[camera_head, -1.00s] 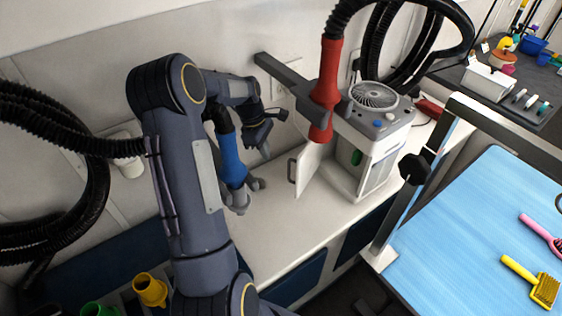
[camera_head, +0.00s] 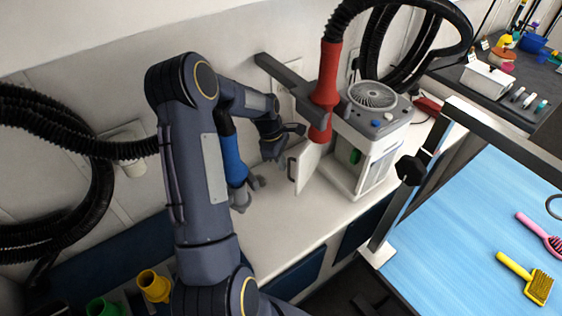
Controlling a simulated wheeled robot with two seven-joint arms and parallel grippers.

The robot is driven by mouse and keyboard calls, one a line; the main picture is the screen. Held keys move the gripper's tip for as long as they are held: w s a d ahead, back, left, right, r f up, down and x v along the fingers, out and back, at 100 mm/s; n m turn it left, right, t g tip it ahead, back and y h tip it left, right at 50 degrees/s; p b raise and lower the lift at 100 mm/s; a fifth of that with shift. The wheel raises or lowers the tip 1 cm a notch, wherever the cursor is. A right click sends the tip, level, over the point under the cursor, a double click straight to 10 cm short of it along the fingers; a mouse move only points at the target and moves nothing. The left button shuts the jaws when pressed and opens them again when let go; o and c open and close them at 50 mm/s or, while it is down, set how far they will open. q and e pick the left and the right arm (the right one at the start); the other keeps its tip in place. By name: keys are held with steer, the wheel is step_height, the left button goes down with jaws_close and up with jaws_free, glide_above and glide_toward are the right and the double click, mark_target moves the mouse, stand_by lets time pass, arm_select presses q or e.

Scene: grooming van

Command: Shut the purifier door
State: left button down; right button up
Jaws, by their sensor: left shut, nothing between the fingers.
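The purifier (camera_head: 384,170) is a white box with a round fan grille on its grey top, standing on the white counter. Its door (camera_head: 308,163) is open and swings out on the left side, with a dark handle (camera_head: 292,169) at its outer edge. A green part (camera_head: 355,156) shows inside the purifier. My left gripper (camera_head: 281,157) is shut and empty, just left of the door near its handle. I cannot tell whether it touches the door. My right gripper is not in view.
A red nozzle (camera_head: 325,90) on a black hose hangs in front of the purifier. A blue nozzle (camera_head: 233,160) hangs beside my left arm. A blue grooming table (camera_head: 450,240) with a metal post stands at right. The counter (camera_head: 270,215) before the door is clear.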

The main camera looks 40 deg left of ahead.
mark_target(300, 177)
arm_select(q)
steer(key=d+n, duration=0.2)
steer(key=d, duration=0.1)
steer(key=d+n+b, duration=0.1)
steer(key=d+n, duration=0.1)
steer(key=d, duration=0.1)
steer(key=shift+d+t+y, duration=0.3)
steer(key=shift+t, duration=0.1)
steer(key=shift+w+d, duration=0.2)
steer(key=shift+d, duration=0.75)
